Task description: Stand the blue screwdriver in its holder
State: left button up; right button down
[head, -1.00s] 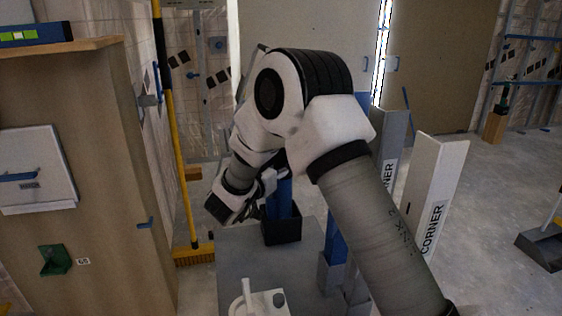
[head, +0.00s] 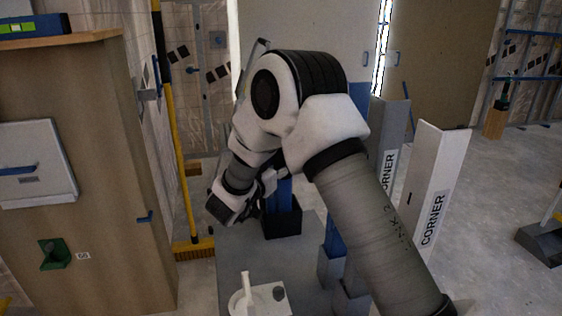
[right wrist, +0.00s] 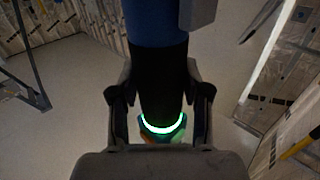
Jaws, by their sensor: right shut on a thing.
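The blue screwdriver (right wrist: 158,75), thick with a blue upper part and a black lower part, stands between the fingers of my right gripper (right wrist: 160,105) in the right wrist view. The gripper is shut on it. A glowing green-white ring shows at the lower end of the black part. In the head view my right arm reaches in from the lower right, and its gripper (head: 252,202) is mostly hidden by the wrist. Beside it a blue upright part (head: 284,192) shows above a black box-shaped holder (head: 282,224); I cannot tell whether it rests inside. My left gripper is out of view.
A grey surface (head: 235,255) carries the black box and a white object (head: 260,300) at the front. Grey boxes (head: 329,268) with blue uprights stand right of it. A wooden cabinet (head: 95,190) and yellow broom (head: 180,170) stand left.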

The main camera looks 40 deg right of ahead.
jog(key=shift+f, duration=0.15)
jog(key=shift+f+p, duration=0.1)
jog(key=shift+p, duration=0.2)
dwell(1.0)
jog(key=shift+c, duration=2.3)
grip_release()
jog(key=o, duration=0.5)
jog(key=shift+f, duration=0.1)
jog(key=shift+c, duration=0.2)
jog(key=shift+a, duration=0.2)
jog(key=shift+p+v, duration=0.3)
jog(key=shift+v, duration=1.05)
jog(key=shift+s, duration=0.1)
